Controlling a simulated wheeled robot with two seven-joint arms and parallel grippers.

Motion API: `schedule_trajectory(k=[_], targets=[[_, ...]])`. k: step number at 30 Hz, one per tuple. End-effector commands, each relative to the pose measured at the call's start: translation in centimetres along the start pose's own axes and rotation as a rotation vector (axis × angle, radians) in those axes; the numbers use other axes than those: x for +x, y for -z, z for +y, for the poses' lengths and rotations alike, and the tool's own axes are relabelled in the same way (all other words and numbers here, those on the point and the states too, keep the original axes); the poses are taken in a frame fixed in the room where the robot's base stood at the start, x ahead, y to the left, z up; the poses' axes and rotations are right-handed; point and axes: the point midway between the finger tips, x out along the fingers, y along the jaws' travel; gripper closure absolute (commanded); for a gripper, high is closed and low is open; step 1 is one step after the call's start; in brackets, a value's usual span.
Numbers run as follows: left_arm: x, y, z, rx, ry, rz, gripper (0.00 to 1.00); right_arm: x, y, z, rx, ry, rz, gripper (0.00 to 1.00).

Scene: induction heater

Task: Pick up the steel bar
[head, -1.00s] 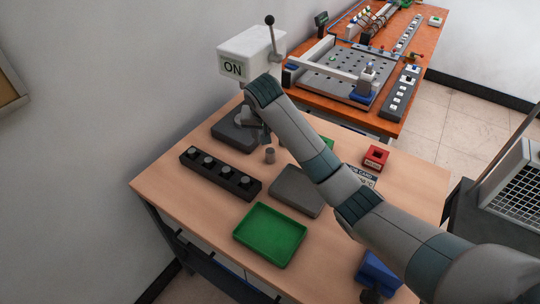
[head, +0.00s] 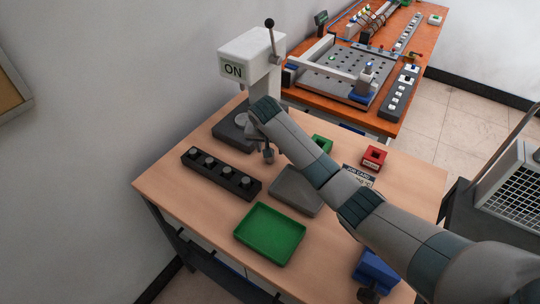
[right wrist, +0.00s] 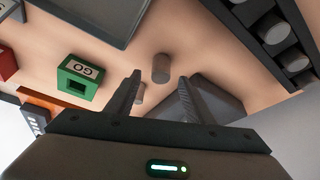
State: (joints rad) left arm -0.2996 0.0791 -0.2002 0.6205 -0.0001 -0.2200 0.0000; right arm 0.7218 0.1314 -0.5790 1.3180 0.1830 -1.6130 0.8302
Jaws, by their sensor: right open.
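A short grey steel bar (right wrist: 160,68) stands upright on the table in the right wrist view, a little beyond and between my fingertips. A second, lighter small cylinder (right wrist: 138,94) shows partly behind the left-hand finger. My right gripper (right wrist: 158,82) is open with nothing between its fingers. In the head view my right gripper (head: 267,156) is low over the table, in front of the heater (head: 249,62), and hides the spot where the bar stood. More grey cylinders sit in the black rack (head: 222,176). My left gripper is not in view.
A grey slab (head: 296,190) and a green tray (head: 270,233) lie near the gripper. A green GO box (head: 322,144), a red box (head: 374,157) and a job card (head: 360,173) are to the right. A blue object (head: 377,268) is at the front right.

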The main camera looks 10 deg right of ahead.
Motion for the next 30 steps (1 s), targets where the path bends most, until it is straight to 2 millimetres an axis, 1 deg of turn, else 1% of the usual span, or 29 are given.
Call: schedule_trajectory(k=[1, 7, 9, 13, 18, 30], targets=[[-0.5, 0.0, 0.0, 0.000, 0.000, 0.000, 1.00, 0.2, 0.0, 0.0, -0.001, -0.002, -0.002, 0.52], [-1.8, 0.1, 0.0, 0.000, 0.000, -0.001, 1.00, 2.1, -0.1, 0.0, 0.000, -0.004, -0.003, 0.52], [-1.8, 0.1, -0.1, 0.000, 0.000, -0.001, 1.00, 3.0, -0.1, -0.1, 0.000, -0.003, -0.003, 0.52], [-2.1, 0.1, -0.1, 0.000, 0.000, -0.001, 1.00, 4.1, -0.1, -0.1, 0.001, -0.001, -0.001, 0.52], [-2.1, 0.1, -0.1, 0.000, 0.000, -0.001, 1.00, 4.6, -0.1, -0.1, 0.001, 0.000, -0.001, 0.52], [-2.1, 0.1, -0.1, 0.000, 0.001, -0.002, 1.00, 4.6, -0.1, -0.1, 0.001, 0.000, 0.000, 0.52]])
